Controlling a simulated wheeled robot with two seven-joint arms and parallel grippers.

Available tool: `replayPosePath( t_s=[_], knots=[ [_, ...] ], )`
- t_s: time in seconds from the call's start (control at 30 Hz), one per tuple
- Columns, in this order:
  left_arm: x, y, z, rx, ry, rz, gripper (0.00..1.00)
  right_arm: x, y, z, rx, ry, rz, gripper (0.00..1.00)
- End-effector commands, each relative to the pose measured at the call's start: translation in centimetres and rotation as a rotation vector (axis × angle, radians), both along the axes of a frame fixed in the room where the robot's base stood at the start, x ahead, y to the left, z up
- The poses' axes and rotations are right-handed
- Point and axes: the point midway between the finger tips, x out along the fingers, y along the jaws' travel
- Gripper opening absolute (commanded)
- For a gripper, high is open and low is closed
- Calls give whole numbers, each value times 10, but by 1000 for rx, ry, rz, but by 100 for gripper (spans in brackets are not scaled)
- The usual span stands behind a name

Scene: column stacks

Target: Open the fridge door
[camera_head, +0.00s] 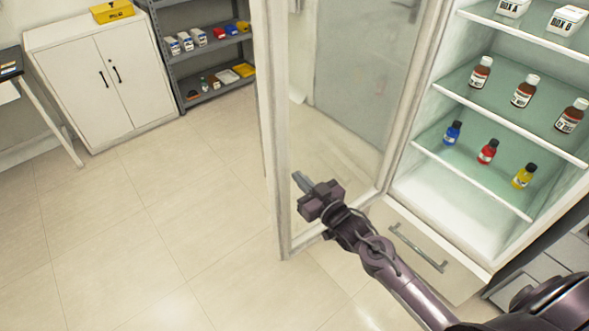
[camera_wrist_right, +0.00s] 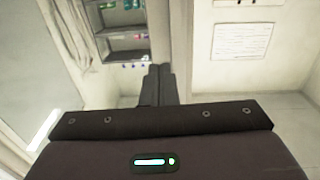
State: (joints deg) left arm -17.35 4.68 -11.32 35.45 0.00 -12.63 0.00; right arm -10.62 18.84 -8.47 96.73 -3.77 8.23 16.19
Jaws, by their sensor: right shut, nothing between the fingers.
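The fridge (camera_head: 450,190) stands at the right of the head view with its glass door (camera_head: 345,110) swung wide open to the left on its inner side. My right gripper (camera_head: 300,179) is at the inner side of the door, near its lower free edge, with the fingers pointing left toward the door frame. The fingers are shut and empty. In the right wrist view the closed fingers (camera_wrist_right: 158,84) point ahead. I cannot tell whether they touch the door. My left gripper is not in view.
Bottles (camera_head: 487,152) and boxes (camera_head: 566,20) stand on the fridge shelves. A drawer handle (camera_head: 418,248) sits below. A white cabinet (camera_head: 100,75) and a grey shelf rack (camera_head: 205,60) stand at the back left. The tiled floor (camera_head: 150,220) at left is clear.

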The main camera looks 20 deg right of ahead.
Motion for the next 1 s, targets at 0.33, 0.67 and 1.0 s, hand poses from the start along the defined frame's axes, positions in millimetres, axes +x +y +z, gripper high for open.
replayPosePath(
  t_s=[0.33,0.67,1.0],
  knots=[
    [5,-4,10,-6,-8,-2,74,30,9,0,0,1,0,0],
    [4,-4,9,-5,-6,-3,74,31,9,-1,0,1,-1,0],
    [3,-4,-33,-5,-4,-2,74,94,26,-7,5,-9,-121,0]
  ],
)
